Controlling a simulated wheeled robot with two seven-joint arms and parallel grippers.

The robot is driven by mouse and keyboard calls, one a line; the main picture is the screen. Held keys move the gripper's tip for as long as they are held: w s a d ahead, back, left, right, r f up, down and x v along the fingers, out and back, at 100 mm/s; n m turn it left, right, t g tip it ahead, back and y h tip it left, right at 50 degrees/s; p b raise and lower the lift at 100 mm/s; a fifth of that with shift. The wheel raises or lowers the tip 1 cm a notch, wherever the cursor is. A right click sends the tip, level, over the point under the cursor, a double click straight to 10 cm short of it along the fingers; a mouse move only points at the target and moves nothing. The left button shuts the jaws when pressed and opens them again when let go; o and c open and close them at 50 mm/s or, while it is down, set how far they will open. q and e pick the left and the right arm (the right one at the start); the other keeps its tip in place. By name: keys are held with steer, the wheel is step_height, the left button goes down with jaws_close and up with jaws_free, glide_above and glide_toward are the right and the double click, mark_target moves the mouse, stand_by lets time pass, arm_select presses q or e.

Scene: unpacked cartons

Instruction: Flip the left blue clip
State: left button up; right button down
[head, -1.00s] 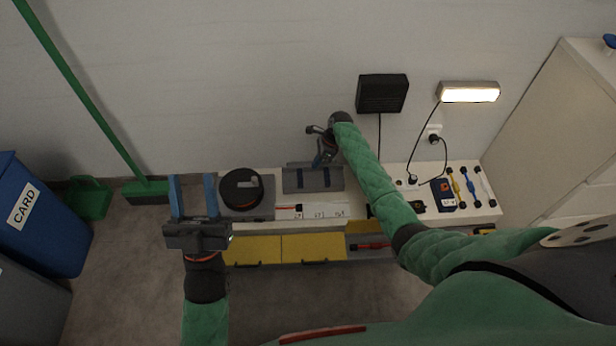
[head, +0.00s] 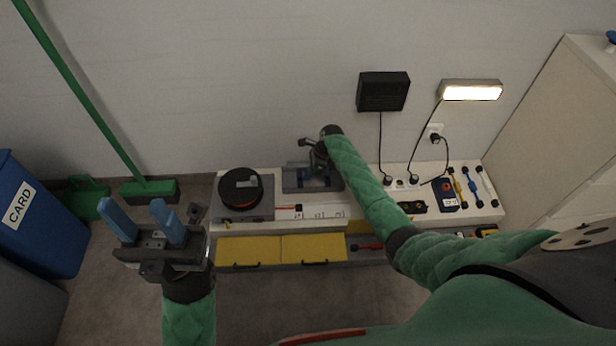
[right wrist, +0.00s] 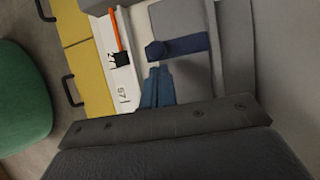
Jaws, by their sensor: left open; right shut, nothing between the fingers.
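A grey device (head: 293,187) with blue clips sits on the white bench against the wall. The left blue clip (right wrist: 180,46) shows in the right wrist view as a dark blue bar with a knob at one end, lying across the grey panel. My right gripper (head: 319,167) is over the right part of the device. Its blue fingers (right wrist: 157,88) are shut and empty, close beside the left clip; I cannot tell whether they touch it. The right clip is mostly hidden by the gripper. My left gripper (head: 138,212) is open and empty, left of the bench.
A black round item on a grey base (head: 241,190) stands left of the device. A white ruler (head: 322,212) and yellow drawers (head: 282,250) lie in front. Tools (head: 467,190) and cables are at right. A green broom (head: 150,190) leans at left.

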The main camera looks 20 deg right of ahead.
steer(key=shift+a+f, duration=0.25)
steer(key=shift+f, duration=0.35)
steer(key=shift+r+p, duration=0.1)
steer(key=shift+p, duration=0.25)
